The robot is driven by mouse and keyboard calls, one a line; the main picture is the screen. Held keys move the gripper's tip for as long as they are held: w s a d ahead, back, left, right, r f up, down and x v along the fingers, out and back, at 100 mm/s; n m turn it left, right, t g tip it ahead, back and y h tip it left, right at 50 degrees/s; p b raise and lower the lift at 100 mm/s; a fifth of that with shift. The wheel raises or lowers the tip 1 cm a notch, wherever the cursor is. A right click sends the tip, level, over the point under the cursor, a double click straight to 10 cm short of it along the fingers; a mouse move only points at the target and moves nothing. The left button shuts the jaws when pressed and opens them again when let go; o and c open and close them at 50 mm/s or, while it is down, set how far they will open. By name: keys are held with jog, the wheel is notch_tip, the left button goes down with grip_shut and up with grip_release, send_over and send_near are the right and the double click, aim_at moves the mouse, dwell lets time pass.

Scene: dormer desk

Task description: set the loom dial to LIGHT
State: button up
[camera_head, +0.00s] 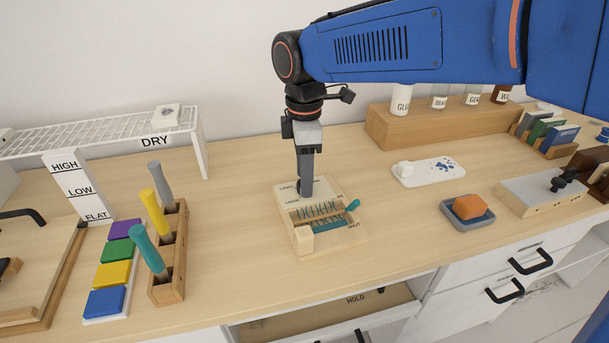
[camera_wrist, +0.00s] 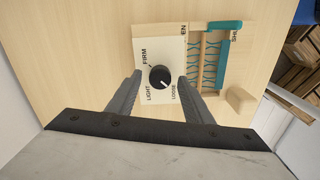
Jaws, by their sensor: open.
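The loom (camera_head: 300,240) is a small pale wooden box on the desk, with wire-like threads and a teal bar. Its black round dial (camera_wrist: 160,77) sits on a cream plate (camera_wrist: 147,45) marked FIRM, LIGHT and LOOSE in the wrist view. A small white mark on the dial points to the lower right, toward LOOSE. My gripper (camera_wrist: 160,80) is open, with one finger on each side of the dial and gaps showing between. In the head view my gripper (camera_head: 306,192) points down over the plate and hides the dial.
Colored blocks (camera_head: 117,250) and a wooden holder of handled tools (camera_head: 168,260) stand to the left. An orange block in a grey-blue tray (camera_head: 470,222) and a white plate (camera_head: 440,170) are to the right. The desk around the loom is clear. A drawer below stands open.

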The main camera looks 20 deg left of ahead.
jog(key=shift+f, duration=0.25)
jog(key=c, duration=1.1)
jog(key=shift+o, duration=0.2)
